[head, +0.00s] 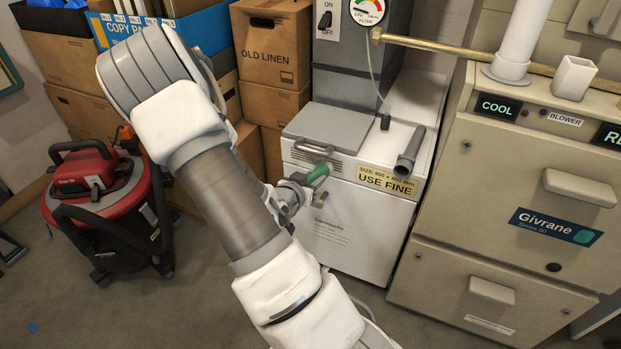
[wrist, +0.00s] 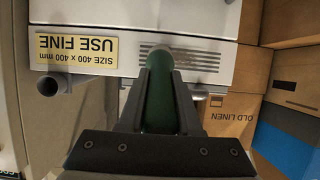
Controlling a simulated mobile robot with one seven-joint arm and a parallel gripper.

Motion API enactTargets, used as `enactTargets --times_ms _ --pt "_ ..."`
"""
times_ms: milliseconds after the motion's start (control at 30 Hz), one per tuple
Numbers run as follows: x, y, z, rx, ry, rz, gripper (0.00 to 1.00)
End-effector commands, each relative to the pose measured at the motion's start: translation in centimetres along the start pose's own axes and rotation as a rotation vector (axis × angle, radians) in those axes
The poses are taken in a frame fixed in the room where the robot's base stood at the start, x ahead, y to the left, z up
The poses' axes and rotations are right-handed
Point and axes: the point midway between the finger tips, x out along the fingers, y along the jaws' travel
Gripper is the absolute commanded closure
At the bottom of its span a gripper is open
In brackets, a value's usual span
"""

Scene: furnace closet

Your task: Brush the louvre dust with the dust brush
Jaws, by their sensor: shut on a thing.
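My gripper (head: 303,184) is shut on the green handle of the dust brush (head: 319,173), in front of the white filter cabinet (head: 350,235). In the wrist view the green brush (wrist: 158,110) lies between the two dark fingers of my gripper (wrist: 160,78) and points toward the cabinet front. The slotted louvre (head: 300,157) is at the cabinet's upper left front, and it also shows in the wrist view (wrist: 198,60), partly behind the brush. The bristles are hidden.
A yellow "USE FINE" label (head: 386,181) is right of the louvre. The beige Givrane furnace (head: 500,190) stands right. Cardboard boxes (head: 272,50) stand behind; a red vacuum (head: 95,195) is left on the floor.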

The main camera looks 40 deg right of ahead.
Motion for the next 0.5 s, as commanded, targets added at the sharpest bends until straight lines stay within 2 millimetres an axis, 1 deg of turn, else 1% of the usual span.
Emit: enactTargets --times_ms 500 --pt "0.0 3.2 0.0 0.000 0.000 0.001 1.00"
